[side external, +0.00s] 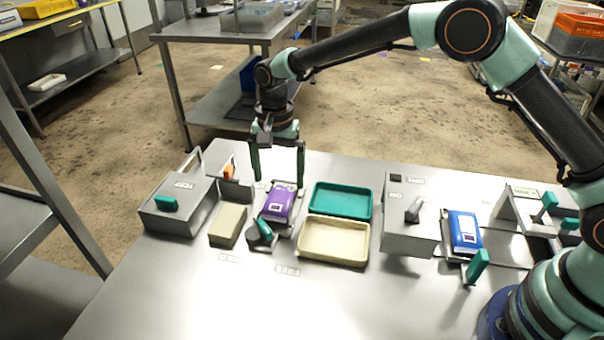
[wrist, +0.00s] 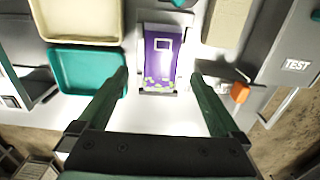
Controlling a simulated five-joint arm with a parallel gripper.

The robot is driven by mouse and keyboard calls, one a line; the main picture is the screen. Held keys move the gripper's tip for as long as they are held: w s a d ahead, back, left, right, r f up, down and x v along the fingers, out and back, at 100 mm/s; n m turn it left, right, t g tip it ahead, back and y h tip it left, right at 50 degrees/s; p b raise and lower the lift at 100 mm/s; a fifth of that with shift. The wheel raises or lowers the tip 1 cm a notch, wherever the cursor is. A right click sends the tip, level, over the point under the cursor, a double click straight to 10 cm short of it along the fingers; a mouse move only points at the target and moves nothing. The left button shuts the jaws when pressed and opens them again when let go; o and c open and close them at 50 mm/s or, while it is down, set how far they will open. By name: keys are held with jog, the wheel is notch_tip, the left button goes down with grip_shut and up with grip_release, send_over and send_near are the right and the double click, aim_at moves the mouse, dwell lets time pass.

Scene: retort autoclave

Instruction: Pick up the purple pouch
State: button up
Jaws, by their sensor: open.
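The purple pouch (side external: 279,203) lies on a small metal holder on the table, left of the two trays in the side view. It has a white square label and also shows upright in the middle of the wrist view (wrist: 159,62). My gripper (side external: 279,178) is open and empty, pointing down above and just behind the pouch. In the wrist view its two green fingers (wrist: 160,78) stand apart, one on each side of the pouch's near end. They do not appear to touch it.
A teal tray (side external: 341,187) and a cream tray (side external: 331,258) sit right of the pouch. A teal-handled lever (side external: 263,231) stands at its front, a beige block (side external: 228,225) to its left. Grey boxes (side external: 180,212) flank the area, with a blue pouch (side external: 464,231) far right. The front table is clear.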

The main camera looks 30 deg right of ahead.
aim_at(280, 197)
jog(key=shift+w+f, duration=0.2)
jog(key=shift+f, duration=3)
jog(key=c, duration=1.4)
